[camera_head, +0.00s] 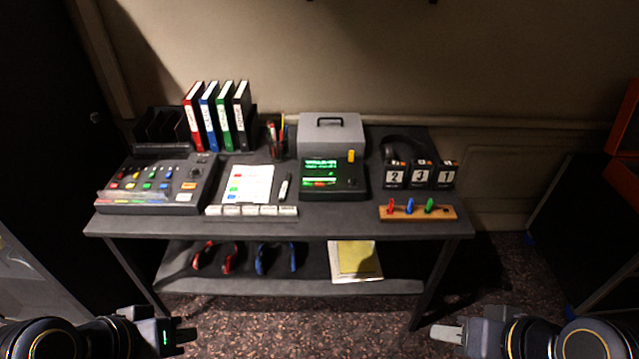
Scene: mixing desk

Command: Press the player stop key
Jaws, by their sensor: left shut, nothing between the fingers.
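A dark device with a lit green screen (322,172) stands on the desk right of centre and looks like the player. A small red mark shows low on its screen, and a dark round control is at its right. I cannot make out which key is the stop key. My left gripper (186,336) is at the bottom left, shut and empty, in front of the desk and well away from the device. My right gripper (440,333) is at the bottom right, also clear of the desk; its finger gap is not clear.
A mixing console (160,180) is at the desk's left. A paper sheet (250,184), a pen cup (277,146), a grey box (332,135), number blocks (420,177) and a pegged wooden board (417,213) stand around. The desk's front edge (340,229) lies between my grippers and the device.

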